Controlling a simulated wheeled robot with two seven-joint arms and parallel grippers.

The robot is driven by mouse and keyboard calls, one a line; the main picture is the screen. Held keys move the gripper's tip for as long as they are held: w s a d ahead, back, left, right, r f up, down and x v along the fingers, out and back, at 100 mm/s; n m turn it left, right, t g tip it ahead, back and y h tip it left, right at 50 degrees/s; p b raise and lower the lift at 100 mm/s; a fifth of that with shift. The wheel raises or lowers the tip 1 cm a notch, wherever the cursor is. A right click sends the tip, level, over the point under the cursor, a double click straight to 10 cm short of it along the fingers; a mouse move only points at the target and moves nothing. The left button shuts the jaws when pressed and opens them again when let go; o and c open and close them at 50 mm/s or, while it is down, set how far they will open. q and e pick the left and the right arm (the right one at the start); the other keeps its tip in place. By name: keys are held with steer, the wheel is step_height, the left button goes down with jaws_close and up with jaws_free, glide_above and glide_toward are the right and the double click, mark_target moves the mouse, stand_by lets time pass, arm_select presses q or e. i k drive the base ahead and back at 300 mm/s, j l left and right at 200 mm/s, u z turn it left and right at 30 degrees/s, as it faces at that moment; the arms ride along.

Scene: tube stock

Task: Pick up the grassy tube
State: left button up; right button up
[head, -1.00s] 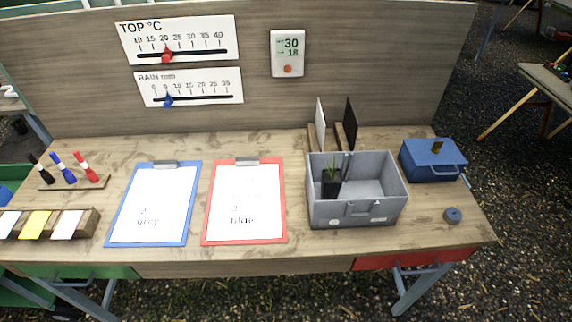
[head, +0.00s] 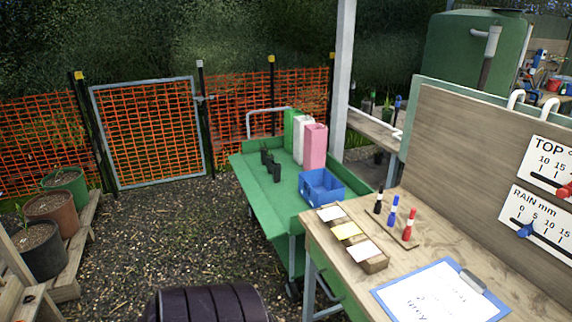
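No grassy tube can be made out in the current head view. Several small black tubes or pots (head: 271,166) stand on the green cart (head: 255,207), too small to tell whether anything grows in them. Beside them stand green, white and pink (head: 315,147) tall containers, and a blue crate (head: 321,188) sits at the cart's near end. Neither of my grippers is in view.
The wooden bench (head: 336,247) at right holds a card block (head: 352,239), black, blue and red markers (head: 410,225) and a blue clipboard (head: 440,295). Gravel ground (head: 190,225) is open left of the cart. Large planters (head: 68,186) stand at far left, before an orange mesh fence (head: 148,125).

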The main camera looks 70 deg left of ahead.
mark_target(269, 156)
steer(key=u, duration=2.3)
steer(key=i+j+u, duration=0.25)
steer(key=i, duration=0.25)
steer(key=i+u, duration=0.25)
steer(key=i, duration=0.25)
steer(key=i+j, duration=0.1)
steer(key=i, duration=0.95)
steer(key=i+j, duration=0.1)
steer(key=i, duration=1)
steer(key=i+j+z, duration=0.1)
steer(key=i+z, duration=0.35)
steer(key=i+j+z, duration=0.25)
steer(key=z, duration=0.2)
steer(key=i+j+z, duration=0.6)
steer(key=j+z, duration=0.3)
steer(key=i+l, duration=0.05)
steer(key=l, duration=0.05)
